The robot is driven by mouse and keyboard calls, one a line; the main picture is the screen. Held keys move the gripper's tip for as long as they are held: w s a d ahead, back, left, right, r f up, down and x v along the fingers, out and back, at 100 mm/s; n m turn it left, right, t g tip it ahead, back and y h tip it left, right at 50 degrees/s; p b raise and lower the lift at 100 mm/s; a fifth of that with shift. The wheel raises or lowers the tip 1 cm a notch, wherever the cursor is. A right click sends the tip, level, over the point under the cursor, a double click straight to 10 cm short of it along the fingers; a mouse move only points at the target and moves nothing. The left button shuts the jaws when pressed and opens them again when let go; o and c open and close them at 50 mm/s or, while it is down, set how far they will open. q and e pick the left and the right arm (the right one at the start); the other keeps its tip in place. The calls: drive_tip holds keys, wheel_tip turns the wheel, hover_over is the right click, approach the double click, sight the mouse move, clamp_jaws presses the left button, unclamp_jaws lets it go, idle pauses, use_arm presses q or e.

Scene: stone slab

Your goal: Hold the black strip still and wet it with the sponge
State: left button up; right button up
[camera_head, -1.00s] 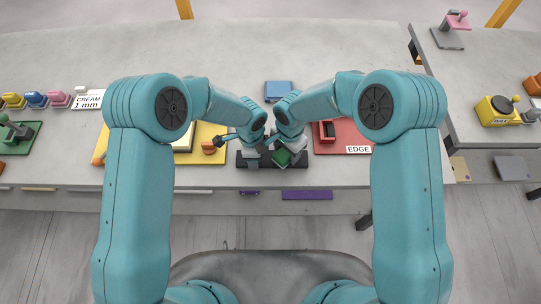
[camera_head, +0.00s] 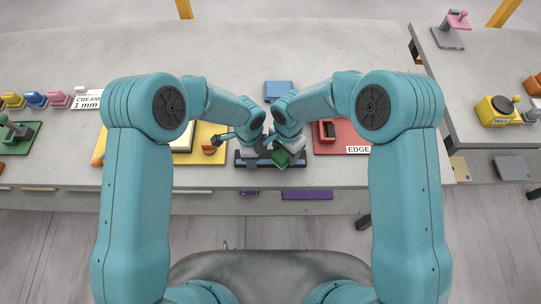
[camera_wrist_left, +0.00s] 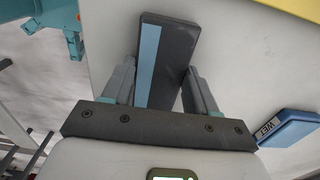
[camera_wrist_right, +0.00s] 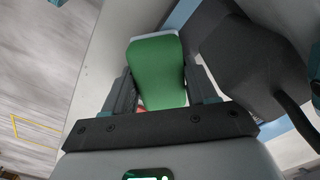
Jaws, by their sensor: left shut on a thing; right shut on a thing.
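The black strip (camera_head: 243,163) lies along the front part of the stone slab, below the paired arms. In the left wrist view the strip (camera_wrist_left: 178,52) is dark with a light blue band along one side. My left gripper (camera_head: 255,160) is shut on it, with one finger on each side of it. My right gripper (camera_head: 287,155) is shut on the green sponge (camera_wrist_right: 157,68). The sponge also shows in the head view (camera_head: 281,158), over the right part of the strip. Whether its underside touches the strip is hidden.
A blue tray labelled WET (camera_wrist_left: 290,128) stands behind the strip; it shows in the head view too (camera_head: 278,90). A yellow mat (camera_head: 203,133) is at left and a red mat labelled EDGE (camera_head: 355,139) at right. A purple bar (camera_head: 307,195) is at the front edge.

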drive_tip(key=shift+a+r, duration=0.1)
drive_tip(key=shift+a, duration=1.1)
drive_tip(key=r, duration=0.5)
drive_tip(key=d+r, duration=0.1)
drive_tip(key=r, duration=0.2)
drive_tip(key=shift+w+r, duration=0.1)
drive_tip(key=shift+w, duration=0.1)
drive_tip(key=c, duration=0.5)
drive_tip(key=shift+s+r, duration=0.15)
drive_tip(key=shift+r, duration=0.5)
drive_tip(key=shift+d, duration=0.1)
drive_tip(key=o, duration=0.4)
drive_tip(key=shift+f, duration=0.1)
drive_tip(key=c, duration=0.3)
